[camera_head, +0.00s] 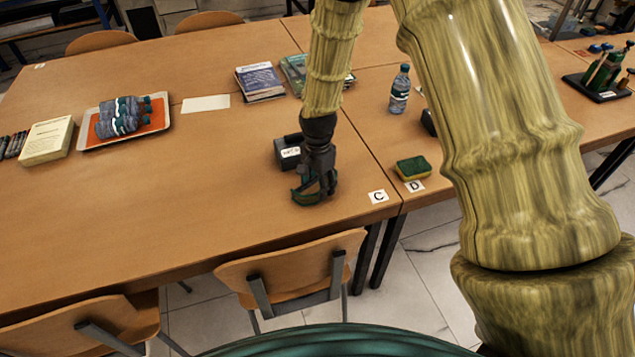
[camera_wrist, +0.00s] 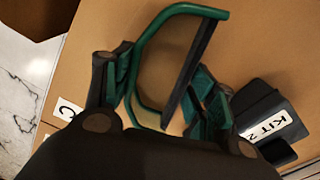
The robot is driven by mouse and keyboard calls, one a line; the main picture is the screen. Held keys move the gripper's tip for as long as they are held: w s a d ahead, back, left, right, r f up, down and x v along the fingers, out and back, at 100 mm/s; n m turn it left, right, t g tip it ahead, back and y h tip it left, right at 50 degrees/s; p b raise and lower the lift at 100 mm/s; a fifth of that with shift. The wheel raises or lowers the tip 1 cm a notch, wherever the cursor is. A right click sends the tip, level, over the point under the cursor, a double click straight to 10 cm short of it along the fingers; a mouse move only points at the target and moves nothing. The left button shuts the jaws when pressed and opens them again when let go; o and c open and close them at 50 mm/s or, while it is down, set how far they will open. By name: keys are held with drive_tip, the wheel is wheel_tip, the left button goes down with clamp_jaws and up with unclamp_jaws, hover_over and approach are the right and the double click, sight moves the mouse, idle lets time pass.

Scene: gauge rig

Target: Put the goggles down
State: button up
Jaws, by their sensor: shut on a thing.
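The green-framed goggles (camera_head: 307,195) are at my gripper (camera_head: 318,180), low over the wooden table near its front edge, left of the card marked C. In the wrist view the goggles (camera_wrist: 188,12) stick out between the fingers of my gripper (camera_wrist: 165,105), which is shut on their frame. I cannot tell whether the goggles touch the table. A dark box labelled KIT 2 (camera_wrist: 275,122) is right beside the fingers in the wrist view. It shows behind my gripper in the head view (camera_head: 287,152).
Card C (camera_head: 377,196) lies at the table corner; a sponge (camera_head: 413,168) and card D (camera_head: 414,186) are to the right. A bottle (camera_head: 399,90), books (camera_head: 260,82) and a tray of bottles (camera_head: 88,141) stand farther back. The table's left middle is clear.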

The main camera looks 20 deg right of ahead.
drive_tip(key=shift+f, duration=0.1)
drive_tip(key=o, duration=1)
drive_tip(key=shift+r+b, duration=0.85)
drive_tip(key=shift+r, duration=5.25)
